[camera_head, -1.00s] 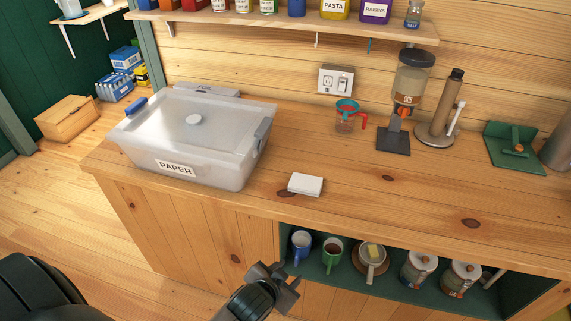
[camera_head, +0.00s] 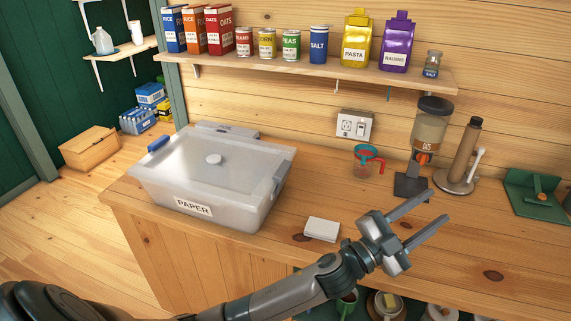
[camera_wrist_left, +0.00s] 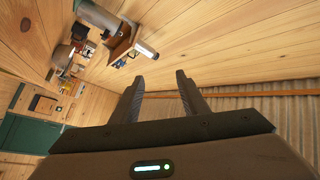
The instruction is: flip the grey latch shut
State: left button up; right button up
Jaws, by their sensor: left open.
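A translucent lidded bin (camera_head: 160,203) labelled PAPER stands at the left end of the wooden counter. The grey latch (camera_head: 281,177) is at the right end of its rim; I cannot tell its exact angle. A blue latch (camera_head: 159,143) sits at the bin's left end. My left gripper (camera_head: 437,206) is open and empty above the counter, well to the right of the bin. Its two fingers are spread apart and point up and right. They also show empty in the left wrist view (camera_wrist_left: 157,77). My right gripper is not in view.
A white block (camera_head: 322,229) lies between the bin and my left gripper. A shelf (camera_head: 300,68) of cans and boxes hangs above. Mugs sit below the counter.

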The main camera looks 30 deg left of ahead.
pick_arm(q)
jog(key=s+d+r+m+g+h, duration=0.1)
jog(key=d+r+m+g+h, duration=0.1)
jog(key=d+m+g+h, duration=0.45)
jog(key=s+d+r+m+g+h, duration=0.2)
jog(key=d+r+m+g, duration=0.15)
jog(key=m+g, duration=0.6)
jog(key=w+a+f+m+g+y, duration=0.3)
jog(key=w+a+f+m+y, duration=0.1)
jog(key=a+f+m+y, duration=0.4)
jog(key=w+a+r+n+y, duration=0.1)
jog(key=w+a+y, duration=0.1)
jog(key=a+y, duration=0.35)
jog(key=w+a+y, duration=0.2)
jog(key=w+a, duration=0.1)
jog(key=a, duration=0.5)
jog(key=a+r+n+y, duration=0.2)
jog(key=a+r, duration=0.4)
jog(key=a, duration=0.5)
jog(key=a+r+n+y, duration=0.2)
jog(key=a+r+y, duration=0.3)
jog(key=a, duration=0.7)
notch_tip(320, 180, up, 2)
jog(key=shift+s+a+r+n, duration=0.15)
jog(key=shift+s+n, duration=0.05)
jog(key=shift+n, duration=0.2)
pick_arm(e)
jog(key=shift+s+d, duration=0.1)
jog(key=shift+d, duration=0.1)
